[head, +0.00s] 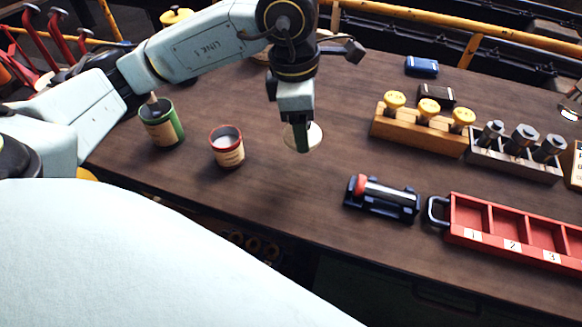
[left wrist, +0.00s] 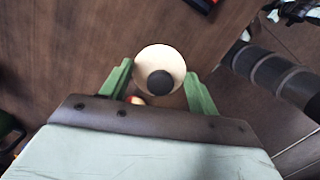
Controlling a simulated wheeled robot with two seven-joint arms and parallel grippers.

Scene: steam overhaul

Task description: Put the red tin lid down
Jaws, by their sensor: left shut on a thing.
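A round cream-coloured disc (head: 315,136), which I take to be the tin lid, is at my left gripper (head: 302,138). In the left wrist view the disc (left wrist: 148,61) lies between the two green fingers and has a dark round patch in its middle. My left gripper is shut on it. No red shows on its visible face. I cannot tell whether it touches the table. The red tin (head: 228,152) stands upright and open on the table, left of the gripper. My right gripper is not in view.
A green tin (head: 162,128) with a brush in it stands farther left. To the right are a wooden block with yellow knobs (head: 415,128), a rack of metal cylinders (head: 512,160), a roller in a dark holder (head: 382,207) and a red tray (head: 452,220). Bare table (head: 270,205) lies in front.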

